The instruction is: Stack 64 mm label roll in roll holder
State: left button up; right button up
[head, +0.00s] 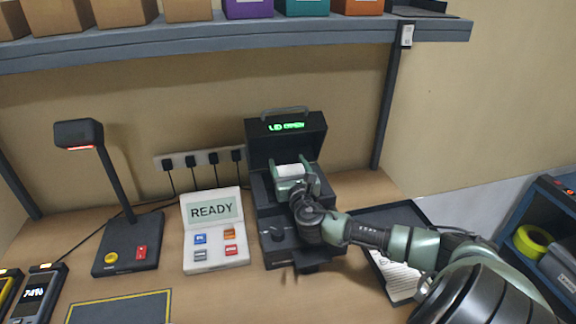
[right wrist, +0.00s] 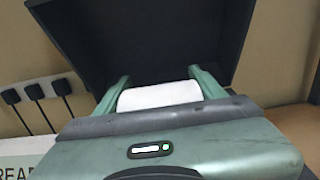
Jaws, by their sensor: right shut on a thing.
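A white label roll (head: 289,171) is at the open black label printer (head: 266,206), in front of its raised lid (head: 287,136). My right gripper (head: 297,178) is shut on the roll, one finger on each side. In the right wrist view, the white roll (right wrist: 160,95) shows between the two green fingers (right wrist: 160,90), with the dark lid behind it. The roll holder inside the printer is hidden by my gripper and the roll, so I cannot tell if the roll touches it. My left gripper is not in view.
A white panel reading READY (head: 215,232) stands left of the printer. A black scanner stand (head: 128,245) is further left. A clipboard (head: 392,285) lies under my right arm. A shelf (head: 240,38) with boxes runs above. A blue rack (head: 550,225) with a yellow roll is at right.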

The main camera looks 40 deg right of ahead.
jog(key=shift+s+a+f, duration=0.15)
jog(key=shift+f, duration=0.35)
jog(key=o, duration=1.6)
jog(key=shift+f, duration=0.15)
jog(key=shift+o, duration=0.9)
jog(key=shift+f, duration=0.15)
jog(key=shift+r, duration=0.2)
jog(key=shift+r+p, duration=0.45)
jog(key=shift+r, duration=0.1)
jog(key=b+v, duration=0.1)
jog(key=v, duration=0.9)
jog(key=shift+r+b, duration=0.1)
jog(key=shift+b, duration=0.3)
jog(key=shift+v, duration=0.85)
jog(key=shift+r, duration=0.15)
